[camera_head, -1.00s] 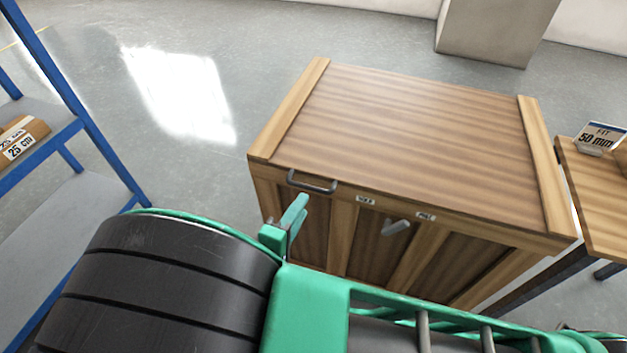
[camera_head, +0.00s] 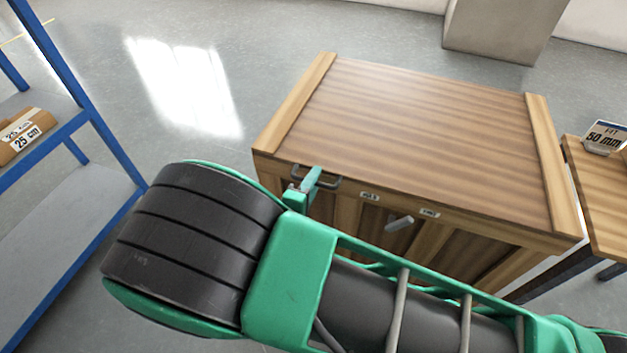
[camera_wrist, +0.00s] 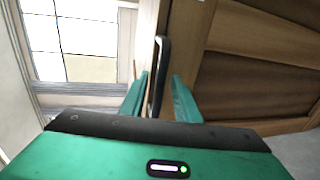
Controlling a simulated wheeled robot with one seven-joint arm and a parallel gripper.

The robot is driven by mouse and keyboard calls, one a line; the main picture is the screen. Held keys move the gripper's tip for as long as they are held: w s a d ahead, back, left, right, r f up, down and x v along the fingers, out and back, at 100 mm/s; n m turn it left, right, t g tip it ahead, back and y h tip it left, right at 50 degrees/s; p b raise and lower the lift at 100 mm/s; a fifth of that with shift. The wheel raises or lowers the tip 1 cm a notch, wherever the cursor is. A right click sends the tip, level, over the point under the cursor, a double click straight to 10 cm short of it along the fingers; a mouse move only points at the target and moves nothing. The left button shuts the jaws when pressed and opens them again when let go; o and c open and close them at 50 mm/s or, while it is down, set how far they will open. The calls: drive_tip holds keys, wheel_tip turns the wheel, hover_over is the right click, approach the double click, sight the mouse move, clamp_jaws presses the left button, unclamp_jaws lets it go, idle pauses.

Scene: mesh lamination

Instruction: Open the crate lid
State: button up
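The wooden crate has a closed striped lid (camera_head: 430,130) with pale battens at both sides. A grey metal handle (camera_head: 330,182) sits at the left of the lid's front edge. In the wrist view the handle (camera_wrist: 164,52) is a dark upright bar between the two green fingers. My gripper (camera_wrist: 158,80) is open, with a finger on each side of the bar and gaps visible. In the head view my gripper (camera_head: 308,182) overlaps the handle, and my arm hides part of the crate front. A grey latch (camera_head: 399,223) is on the front, tilted.
A blue shelf rack (camera_head: 95,125) with a 25 cm box (camera_head: 24,138) stands at the left. The floor behind and left of the crate is clear.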

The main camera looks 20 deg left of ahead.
clamp_jaws()
